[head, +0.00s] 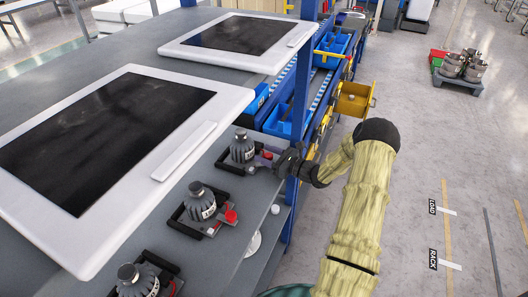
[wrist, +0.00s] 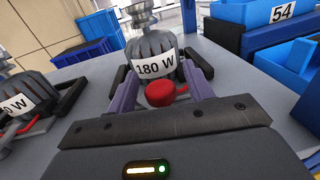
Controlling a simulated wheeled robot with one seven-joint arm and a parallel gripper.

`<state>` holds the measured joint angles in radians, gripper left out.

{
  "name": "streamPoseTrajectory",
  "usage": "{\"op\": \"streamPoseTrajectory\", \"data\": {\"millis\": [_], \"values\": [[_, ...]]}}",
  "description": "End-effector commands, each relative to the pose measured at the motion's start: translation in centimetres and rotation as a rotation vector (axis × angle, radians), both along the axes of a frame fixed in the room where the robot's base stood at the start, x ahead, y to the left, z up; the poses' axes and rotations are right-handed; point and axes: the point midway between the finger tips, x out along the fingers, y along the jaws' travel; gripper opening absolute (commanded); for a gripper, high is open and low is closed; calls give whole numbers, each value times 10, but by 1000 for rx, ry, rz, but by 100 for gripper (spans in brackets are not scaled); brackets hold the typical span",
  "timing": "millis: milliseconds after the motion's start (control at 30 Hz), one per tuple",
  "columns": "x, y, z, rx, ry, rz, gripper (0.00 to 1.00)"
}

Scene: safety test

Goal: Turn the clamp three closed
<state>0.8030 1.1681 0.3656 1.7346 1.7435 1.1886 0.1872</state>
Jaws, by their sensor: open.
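Three dark, ribbed motor-like parts stand in black clamp fixtures along the table edge. The far clamp fixture (head: 224,167) holds a part (head: 243,149), which in the wrist view (wrist: 153,62) is labelled "180 W". My gripper (head: 266,160) is at this fixture. Its open fingers stand either side of the fixture's red knob (wrist: 163,93); contact cannot be told. The middle clamp has a red knob (head: 231,216) beside its part (head: 200,203). The near clamp's part (head: 137,281) is cut off below. No clamp numbers are readable.
Two white-framed dark panels (head: 158,165) (head: 296,42) lie on the grey table. A blue rack post (head: 297,125) stands close to my gripper. Blue bins (head: 331,47) and a yellow bin (head: 355,99) are on the rack behind. Open floor lies to the right.

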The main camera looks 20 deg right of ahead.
Motion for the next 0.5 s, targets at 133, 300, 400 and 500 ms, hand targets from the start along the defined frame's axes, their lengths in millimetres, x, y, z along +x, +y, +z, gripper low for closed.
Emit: {"op": "streamPoseTrajectory", "data": {"millis": [133,300,400,500], "values": [[9,7,1,0,0,1,52],[10,8,0,0,0,0,52],[10,8,0,0,0,0,52],[10,7,0,0,0,0,34]]}}
